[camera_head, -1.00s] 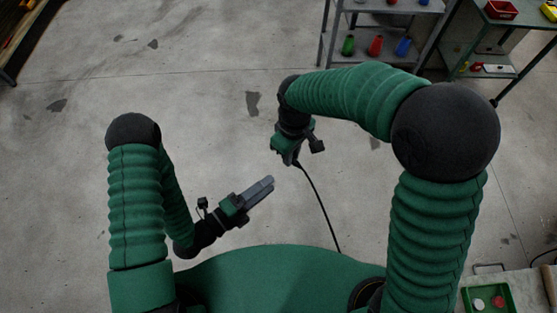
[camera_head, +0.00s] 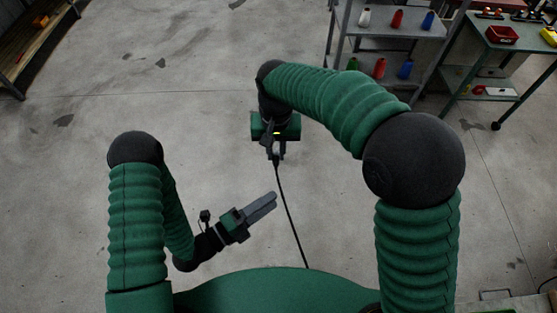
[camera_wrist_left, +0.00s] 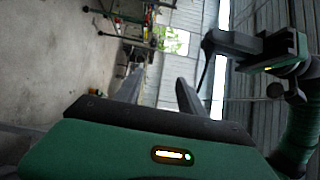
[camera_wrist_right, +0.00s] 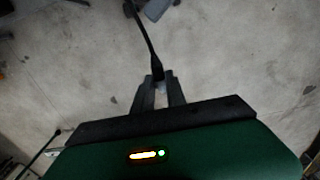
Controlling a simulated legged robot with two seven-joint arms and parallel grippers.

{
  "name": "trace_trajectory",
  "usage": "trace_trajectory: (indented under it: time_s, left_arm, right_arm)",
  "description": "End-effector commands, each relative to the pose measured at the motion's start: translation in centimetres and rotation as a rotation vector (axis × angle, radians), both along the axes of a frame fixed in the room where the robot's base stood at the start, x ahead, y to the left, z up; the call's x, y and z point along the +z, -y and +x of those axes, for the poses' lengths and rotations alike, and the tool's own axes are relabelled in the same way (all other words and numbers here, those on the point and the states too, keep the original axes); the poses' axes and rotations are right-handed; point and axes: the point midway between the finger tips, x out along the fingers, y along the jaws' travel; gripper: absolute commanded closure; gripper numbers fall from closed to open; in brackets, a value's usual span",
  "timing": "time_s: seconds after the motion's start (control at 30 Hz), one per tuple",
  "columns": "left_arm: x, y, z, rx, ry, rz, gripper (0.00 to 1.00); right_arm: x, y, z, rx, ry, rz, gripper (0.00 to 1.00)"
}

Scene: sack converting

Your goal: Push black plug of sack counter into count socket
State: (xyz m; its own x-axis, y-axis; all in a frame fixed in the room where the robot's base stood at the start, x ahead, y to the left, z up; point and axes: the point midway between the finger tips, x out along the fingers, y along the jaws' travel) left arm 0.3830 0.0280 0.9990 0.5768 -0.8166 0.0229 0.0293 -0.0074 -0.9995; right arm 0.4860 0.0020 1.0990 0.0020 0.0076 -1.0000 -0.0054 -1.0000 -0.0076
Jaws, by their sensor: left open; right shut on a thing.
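My right gripper (camera_head: 276,152) is shut on the black plug, high over the bare floor. The plug (camera_wrist_right: 158,74) sits between the fingertips in the right wrist view, with its black cable (camera_wrist_right: 143,32) running away from it. In the head view the cable (camera_head: 287,205) hangs from the gripper down toward my body. My left gripper (camera_head: 262,204) is open and empty, lower and to the left of the cable. In the left wrist view its two fingers (camera_wrist_left: 158,92) stand apart with nothing between them. The sack counter and the count socket are not in view.
A grey shelf (camera_head: 385,30) with coloured cones stands at the back right. Beside it is a green wheeled table (camera_head: 488,42) with a red bin (camera_head: 502,35). A wooden-topped bench (camera_head: 28,42) is at the far left. The concrete floor between is clear.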

Motion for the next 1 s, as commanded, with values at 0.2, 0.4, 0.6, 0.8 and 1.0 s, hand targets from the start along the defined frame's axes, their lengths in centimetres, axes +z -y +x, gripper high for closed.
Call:
trace_trajectory:
  time_s: [0.2,0.4,0.6,0.8,1.0]
  left_arm:
    - [5.2,-2.0,5.4,-0.331,0.217,-0.044,0.54]
    - [7.4,-5.3,7.4,-0.589,0.270,0.091,0.54]
    - [7.6,-4.3,7.6,-0.629,0.266,0.122,0.54]
    - [7.5,0.3,7.4,-0.629,0.264,0.120,0.54]
    - [7.5,4.4,7.4,-0.628,0.266,0.120,0.54]
  right_arm:
    - [0.2,0.0,0.3,-0.001,0.008,0.003,1.00]
    - [0.2,0.0,0.3,0.000,0.008,0.004,1.00]
    - [0.2,0.0,0.2,0.001,0.009,0.004,1.00]
    - [0.2,0.0,0.3,0.001,0.009,0.004,1.00]
    - [0.2,0.0,0.3,0.001,0.009,0.004,1.00]
